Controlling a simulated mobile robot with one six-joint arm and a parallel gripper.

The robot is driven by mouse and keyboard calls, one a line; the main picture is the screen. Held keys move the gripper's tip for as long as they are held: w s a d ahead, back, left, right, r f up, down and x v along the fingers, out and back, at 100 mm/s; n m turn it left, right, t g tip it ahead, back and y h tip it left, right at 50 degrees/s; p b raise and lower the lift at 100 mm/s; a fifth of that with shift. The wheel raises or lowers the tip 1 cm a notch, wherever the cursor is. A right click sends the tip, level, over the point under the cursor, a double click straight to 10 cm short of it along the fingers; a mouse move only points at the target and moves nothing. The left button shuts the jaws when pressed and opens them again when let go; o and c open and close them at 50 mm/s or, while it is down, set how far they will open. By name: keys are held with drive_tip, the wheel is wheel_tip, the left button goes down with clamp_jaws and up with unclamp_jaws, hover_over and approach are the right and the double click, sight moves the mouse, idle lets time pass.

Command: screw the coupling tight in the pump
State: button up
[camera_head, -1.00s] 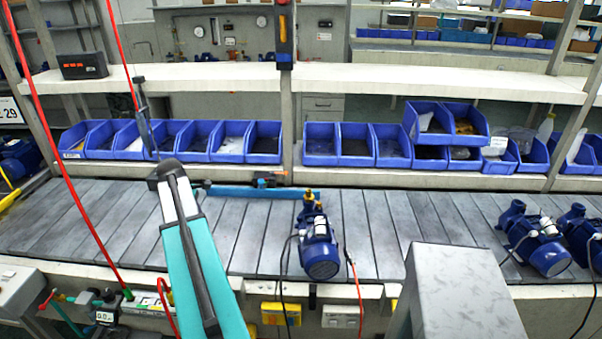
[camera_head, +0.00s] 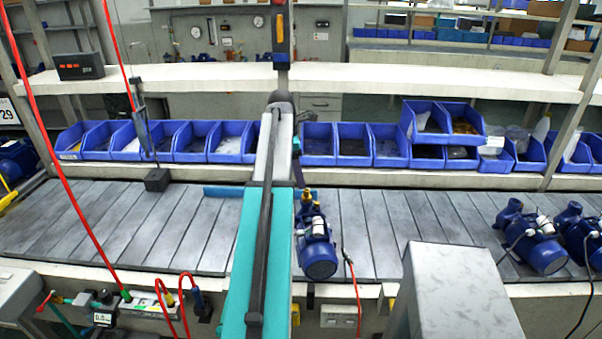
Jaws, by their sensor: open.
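The pump (camera_head: 317,248) is a dark blue unit on the slatted line, just right of my raised arm. A small brass-coloured coupling (camera_head: 306,197) stands at its top, at the port; how deep it sits cannot be told. My teal and grey arm rises from the bottom of the picture, left of the pump, and covers part of the line. My gripper is hidden behind the arm; only a narrow dark part shows at the arm's right edge, close to the coupling. Contact with the coupling cannot be seen.
Two more blue pumps (camera_head: 536,243) stand at the right. Blue bins (camera_head: 352,146) line the back below a white shelf (camera_head: 400,80). A blue bar (camera_head: 223,191) lies behind my arm. A red hose (camera_head: 70,190) hangs at the left. The left slats (camera_head: 110,225) are mostly clear.

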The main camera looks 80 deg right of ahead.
sight(306, 190)
drive_tip(key=shift+s+r, duration=0.25)
drive_tip(key=shift+s, duration=0.3)
drive_tip(key=shift+f, duration=0.15)
drive_tip(key=shift+s+d+f+b, duration=0.1)
drive_tip(key=shift+s+f+b, duration=0.1)
drive_tip(key=shift+f+b, duration=0.8)
drive_tip(key=shift+s+d+f+b, duration=0.1)
drive_tip(key=shift+s+f+b, duration=0.1)
drive_tip(key=shift+f+b, duration=0.75)
drive_tip(key=shift+f, duration=0.35)
drive_tip(key=shift+p, duration=1)
drive_tip(key=shift+s+d+f, duration=0.1)
drive_tip(key=shift+s+f, duration=0.1)
drive_tip(key=shift+f, duration=0.75)
drive_tip(key=shift+p, duration=0.3)
